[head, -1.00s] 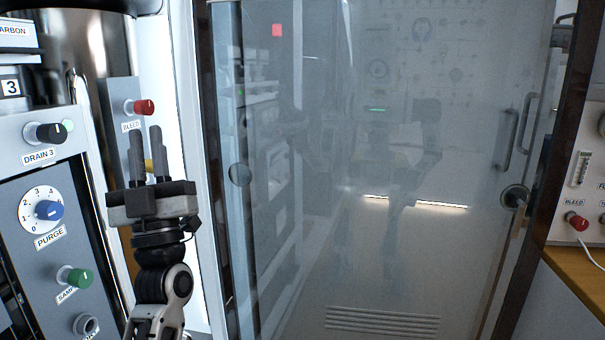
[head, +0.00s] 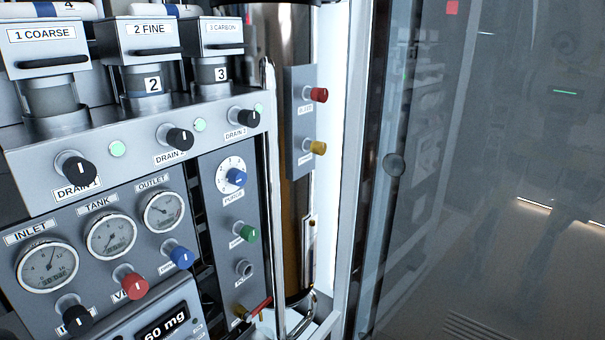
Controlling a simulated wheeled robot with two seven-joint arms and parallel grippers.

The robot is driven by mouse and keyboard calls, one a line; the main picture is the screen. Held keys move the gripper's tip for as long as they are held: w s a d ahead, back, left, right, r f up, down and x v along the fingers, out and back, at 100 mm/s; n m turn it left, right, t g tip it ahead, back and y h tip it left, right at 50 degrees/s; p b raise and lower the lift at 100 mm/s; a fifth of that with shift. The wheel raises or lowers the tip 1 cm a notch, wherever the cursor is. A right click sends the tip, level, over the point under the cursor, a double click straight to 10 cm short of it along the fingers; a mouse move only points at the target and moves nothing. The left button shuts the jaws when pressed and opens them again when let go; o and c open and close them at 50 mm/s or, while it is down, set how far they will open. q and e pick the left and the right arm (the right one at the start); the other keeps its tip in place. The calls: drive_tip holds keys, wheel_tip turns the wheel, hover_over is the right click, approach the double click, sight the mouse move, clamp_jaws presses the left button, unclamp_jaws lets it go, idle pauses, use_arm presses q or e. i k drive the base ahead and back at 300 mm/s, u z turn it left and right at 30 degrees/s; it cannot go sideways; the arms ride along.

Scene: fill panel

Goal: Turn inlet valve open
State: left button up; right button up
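A black knob (head: 76,320) with a white pointer line sits at the lower left of the panel, under the gauge labelled INLET (head: 47,266). The label below this knob is partly covered, and only its first letters show. The gauge's needle points up and slightly right. A red lever handle (head: 258,308) sits low on the column to the right, and its label is not readable. Neither of my grippers is in the head view.
A red knob (head: 134,286) and a blue knob (head: 181,257) sit under the TANK and OUTLET gauges. Drain knobs (head: 75,168) project above. A display box (head: 165,322) juts out below. A glass door (head: 480,200) stands at the right.

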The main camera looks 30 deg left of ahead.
sight(77, 320)
drive_tip(key=u, duration=2.3)
drive_tip(key=k, duration=0.45)
drive_tip(key=u, duration=1.6)
drive_tip(key=i, duration=0.1)
drive_tip(key=z, duration=0.6)
